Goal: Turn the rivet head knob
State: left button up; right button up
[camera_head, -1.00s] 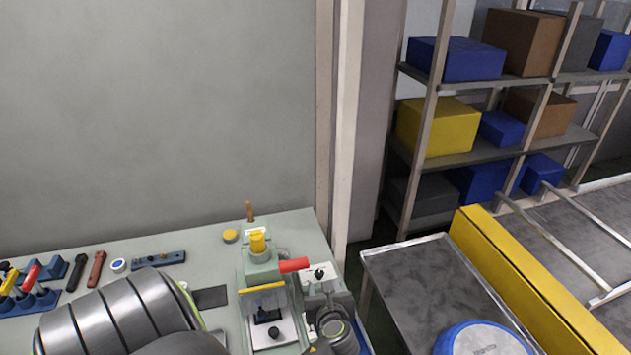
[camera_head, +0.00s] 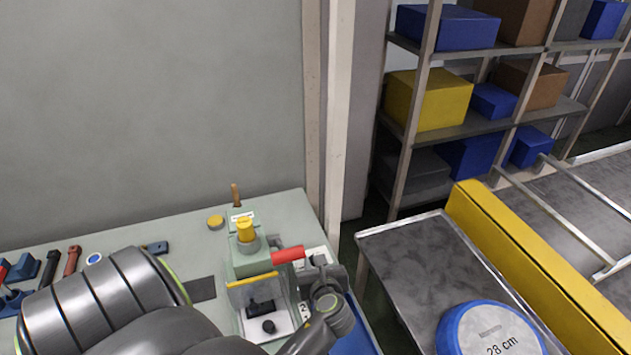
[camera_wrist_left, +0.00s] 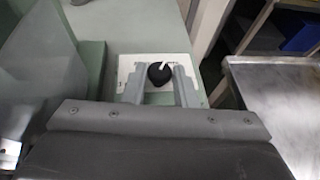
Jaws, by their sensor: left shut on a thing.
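In the left wrist view, a black round knob (camera_wrist_left: 159,75) with a white pointer line sits on a white plate (camera_wrist_left: 192,95) beside the green machine. The two fingers of my left gripper (camera_wrist_left: 158,86) lie on either side of the knob and are shut on it. In the head view, my left arm reaches from the lower left to this plate, right of the green riveting machine (camera_head: 247,262), and my left gripper (camera_head: 318,262) covers most of the knob. The machine has a yellow cap (camera_head: 246,229) and a red handle (camera_head: 288,254). My right gripper is not in view.
A metal table (camera_head: 400,255) at the right holds a blue round pan (camera_head: 447,335) marked 28 cm. A yellow rail (camera_head: 520,260) runs beside it. Tools lie on the bench's left side. A yellow button (camera_head: 215,222) sits behind the machine.

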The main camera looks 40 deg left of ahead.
pick_arm(q)
jog(key=c, duration=0.3)
jog(key=shift+c, duration=0.2)
jog(key=n+g+y+p, duration=0.1)
jog(key=n+g, duration=0.1)
jog(key=g, duration=0.1)
jog(key=shift+w+d+r+n+y+p, duration=0.2)
jog(key=shift+w+n+y+p, duration=0.15)
jog(key=shift+n+y, duration=0.05)
jog(key=n+g, duration=0.1)
jog(key=g, duration=0.1)
jog(key=n+g+p, duration=0.1)
jog(key=n, duration=0.1)
jog(key=shift+w+n+g+y, duration=0.3)
jog(key=shift+w+g+y, duration=0.1)
jog(key=n+g, duration=0.2)
jog(key=g, duration=0.1)
jog(key=shift+w+f+n, duration=0.1)
jog(key=shift+w+n, duration=0.1)
jog(key=shift+n, duration=0.1)
jog(key=shift+w+a+f+n+g+h+b, duration=0.15)
jog(key=shift+n+g+h, duration=0.15)
jog(key=shift+n+g, duration=0.5)
jog(key=shift+w+d+r+n+g+h+b, duration=0.15)
jog(key=shift+n+g+h, duration=0.15)
jog(key=shift+n+g, duration=0.45)
jog(key=shift+s+a+f+g, duration=0.1)
jog(key=shift+g, duration=0.15)
